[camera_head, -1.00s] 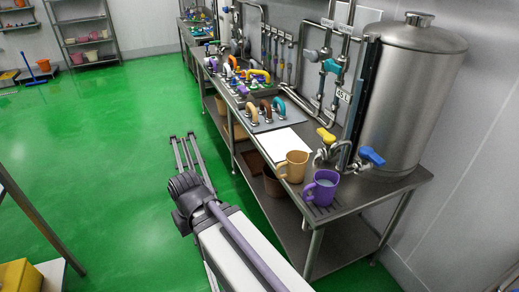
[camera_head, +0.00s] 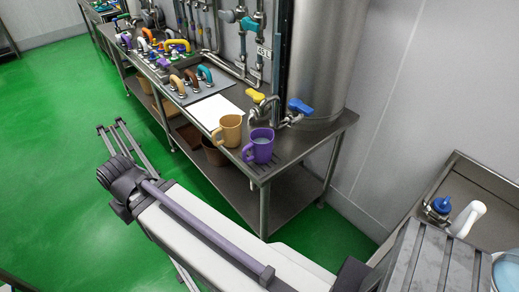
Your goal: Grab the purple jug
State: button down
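The purple jug (camera_head: 260,146) stands upright near the front right corner of the steel table, on a slatted patch of its top. Its handle points to the left, and pale liquid shows inside. A tan jug (camera_head: 229,130) stands just behind it to the left. My arm's white link and dark joint cross the lower part of the view, apart from the jug. My gripper is not in view.
The steel table (camera_head: 279,176) carries a large metal tank (camera_head: 326,60), a yellow-handled tap (camera_head: 256,96) and a blue-handled tap (camera_head: 300,106) behind the jugs. A white sheet (camera_head: 214,111) and coloured handles lie further back. A sink (camera_head: 480,180) is at right.

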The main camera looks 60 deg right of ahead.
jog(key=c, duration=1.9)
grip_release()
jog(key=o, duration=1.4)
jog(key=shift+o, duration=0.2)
